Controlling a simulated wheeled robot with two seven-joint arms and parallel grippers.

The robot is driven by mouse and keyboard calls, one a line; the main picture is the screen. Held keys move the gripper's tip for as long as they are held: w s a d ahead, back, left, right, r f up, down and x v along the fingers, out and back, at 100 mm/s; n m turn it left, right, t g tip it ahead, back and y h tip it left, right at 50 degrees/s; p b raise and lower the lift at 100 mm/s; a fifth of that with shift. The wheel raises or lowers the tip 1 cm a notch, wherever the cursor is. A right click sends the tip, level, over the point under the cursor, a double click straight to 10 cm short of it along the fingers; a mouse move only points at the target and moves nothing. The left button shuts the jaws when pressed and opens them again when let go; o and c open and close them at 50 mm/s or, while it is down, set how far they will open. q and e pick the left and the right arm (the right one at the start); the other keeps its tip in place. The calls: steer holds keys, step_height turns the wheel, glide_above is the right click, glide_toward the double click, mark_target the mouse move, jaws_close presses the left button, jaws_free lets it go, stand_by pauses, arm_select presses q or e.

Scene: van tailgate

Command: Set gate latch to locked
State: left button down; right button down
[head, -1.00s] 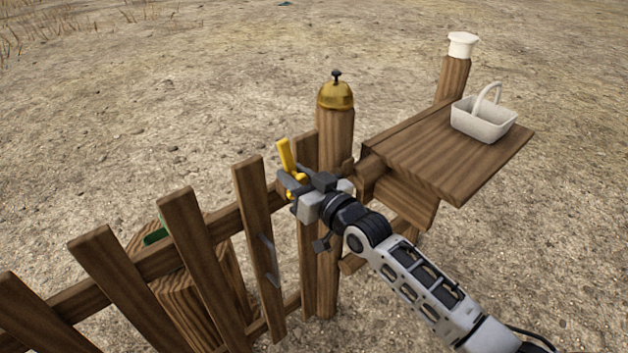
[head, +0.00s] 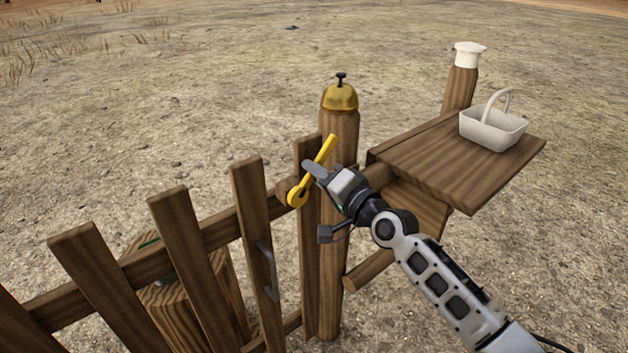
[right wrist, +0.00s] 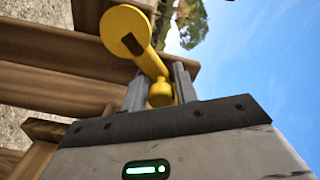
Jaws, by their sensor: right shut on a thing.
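The yellow gate latch (head: 298,194) is mounted at the gate's post end, with a round pivot at its lower left and its lever slanting up to the right. My right gripper (head: 316,172) is at the lever and shut on it. In the right wrist view the latch (right wrist: 125,30) shows its round disc, and its lever runs down between the two fingers of the gripper (right wrist: 160,90). The wooden gate (head: 250,200) stands left of the post. My left gripper is not in view.
A brass bell (head: 340,96) sits on the post (head: 335,230) just behind the gripper. A wooden shelf (head: 450,160) to the right carries a white basket (head: 493,130). A white-capped post (head: 460,88) stands behind it. A wooden block (head: 170,310) is behind the gate.

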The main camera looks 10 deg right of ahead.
steer(key=m, duration=0.1)
steer(key=m+b, duration=0.1)
steer(key=shift+w+f+m, duration=0.15)
steer(key=shift+f+m, duration=0.15)
steer(key=shift+m, duration=0.1)
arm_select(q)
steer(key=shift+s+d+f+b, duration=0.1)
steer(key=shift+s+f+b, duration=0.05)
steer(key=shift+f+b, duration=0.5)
arm_select(e)
steer(key=shift+w+d+f+m, duration=0.2)
steer(key=shift+f+m, duration=0.25)
steer(key=shift+m, duration=0.85)
steer(key=shift+w+d+f+m, duration=0.1)
steer(key=shift+d+f+m, duration=0.3)
steer(key=shift+m, duration=0.9)
steer(key=shift+w+d+f+m, duration=0.15)
steer(key=shift+f+m, duration=0.4)
steer(key=shift+m, duration=0.75)
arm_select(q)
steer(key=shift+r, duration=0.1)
arm_select(e)
steer(key=shift+f, duration=0.1)
steer(key=c, duration=1.2)
jaws_free()
steer(key=shift+c, duration=0.2)
steer(key=shift+f, duration=0.2)
